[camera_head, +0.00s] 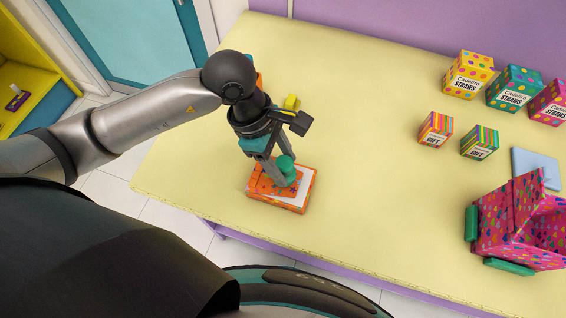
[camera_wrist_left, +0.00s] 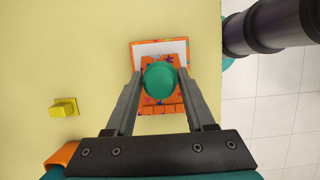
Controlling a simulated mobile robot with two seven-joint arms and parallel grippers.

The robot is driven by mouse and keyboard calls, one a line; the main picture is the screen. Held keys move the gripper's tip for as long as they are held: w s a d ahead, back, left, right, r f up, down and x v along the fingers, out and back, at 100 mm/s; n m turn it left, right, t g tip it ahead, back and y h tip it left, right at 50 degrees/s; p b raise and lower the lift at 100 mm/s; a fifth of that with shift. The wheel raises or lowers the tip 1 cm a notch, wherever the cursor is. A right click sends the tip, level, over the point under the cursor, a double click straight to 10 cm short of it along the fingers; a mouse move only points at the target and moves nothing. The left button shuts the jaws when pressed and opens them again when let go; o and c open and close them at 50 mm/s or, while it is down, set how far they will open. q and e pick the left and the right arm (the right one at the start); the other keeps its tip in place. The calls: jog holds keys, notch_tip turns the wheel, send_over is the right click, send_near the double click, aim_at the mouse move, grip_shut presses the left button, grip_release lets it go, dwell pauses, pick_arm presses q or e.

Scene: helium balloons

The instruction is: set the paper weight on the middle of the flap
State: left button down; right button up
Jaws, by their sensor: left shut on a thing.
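The paper weight, a green round piece (camera_head: 286,162), is between the fingers of my left gripper (camera_head: 279,177). In the left wrist view the green top (camera_wrist_left: 160,80) sits between the two fingertips (camera_wrist_left: 161,88), and the gripper is shut on it. Below it lies an orange patterned box (camera_head: 291,206) with a white panel and an orange flap (camera_wrist_left: 160,106) on top. The weight is over the flap, near its middle in the wrist view. I cannot tell whether its underside touches the flap. My right gripper is not in view.
A small yellow block (camera_wrist_left: 63,107) and an orange item (camera_wrist_left: 62,153) are near the gripper. Gift boxes (camera_head: 435,129) and straw boxes (camera_head: 468,75) stand at the right. A pink open box (camera_head: 508,222) and a pale blue pad (camera_head: 536,168) are farther right. The table middle is clear.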

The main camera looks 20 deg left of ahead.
pick_arm(q)
jog(key=shift+f, duration=0.6)
jog(key=shift+f, duration=0.1)
jog(key=shift+c, duration=1.3)
grip_release()
